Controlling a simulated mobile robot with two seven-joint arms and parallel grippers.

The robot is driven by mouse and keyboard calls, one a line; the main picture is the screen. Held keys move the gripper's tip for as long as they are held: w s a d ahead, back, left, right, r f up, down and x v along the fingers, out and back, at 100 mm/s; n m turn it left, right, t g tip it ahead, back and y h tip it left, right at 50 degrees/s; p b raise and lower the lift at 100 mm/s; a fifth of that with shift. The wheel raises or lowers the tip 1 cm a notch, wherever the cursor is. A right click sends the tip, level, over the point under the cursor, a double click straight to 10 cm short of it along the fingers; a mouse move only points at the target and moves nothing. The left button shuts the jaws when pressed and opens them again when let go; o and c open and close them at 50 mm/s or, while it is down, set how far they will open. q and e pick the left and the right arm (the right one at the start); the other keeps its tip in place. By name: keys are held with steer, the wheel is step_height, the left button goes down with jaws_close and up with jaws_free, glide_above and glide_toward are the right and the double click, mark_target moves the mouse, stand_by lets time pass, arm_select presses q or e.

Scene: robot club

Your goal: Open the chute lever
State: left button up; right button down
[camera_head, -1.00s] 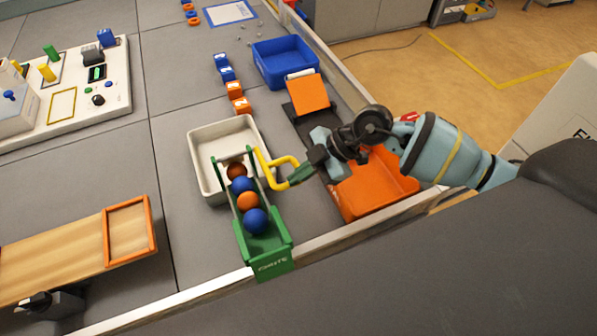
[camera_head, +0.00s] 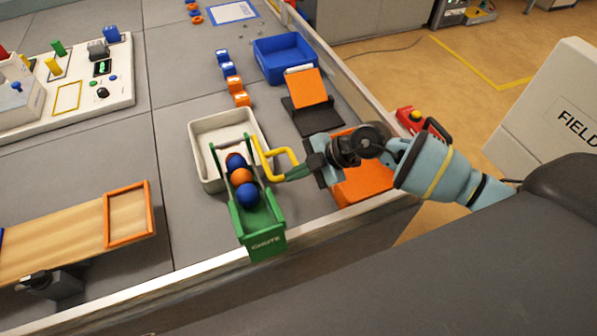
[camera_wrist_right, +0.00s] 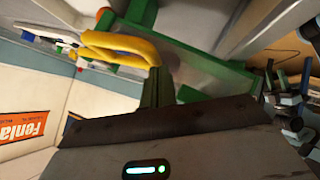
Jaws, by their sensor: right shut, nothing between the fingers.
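The green chute (camera_head: 263,243) slopes beside the near table edge, with blue and orange balls (camera_head: 241,175) lined up in its channel. Its bent yellow lever (camera_head: 262,160) sticks out on the right side. My right gripper (camera_head: 291,174) is shut, its green fingertips at the lever's lower bend. In the right wrist view the yellow lever (camera_wrist_right: 120,48) lies just beyond the shut fingers (camera_wrist_right: 156,88), with the green chute (camera_wrist_right: 195,70) behind. I cannot tell whether fingers and lever touch. My left gripper is not in view.
A white tray (camera_head: 200,168) stands at the chute's far end. An orange bin (camera_head: 365,186) lies partly under my right arm. Grey table surface (camera_head: 190,85) is bare left of the blocks.

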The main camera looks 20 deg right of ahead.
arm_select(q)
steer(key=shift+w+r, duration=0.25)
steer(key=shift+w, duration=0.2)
arm_select(e)
step_height(320, 180, down, 7)
steer(key=n+t, duration=0.1)
steer(key=t, duration=0.1)
steer(key=shift+w+r, duration=0.2)
steer(key=shift+w, duration=0.15)
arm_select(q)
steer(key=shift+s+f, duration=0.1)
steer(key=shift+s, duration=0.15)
arm_select(e)
steer(key=shift+f, duration=0.1)
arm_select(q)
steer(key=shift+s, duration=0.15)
arm_select(e)
steer(key=shift+d, duration=0.1)
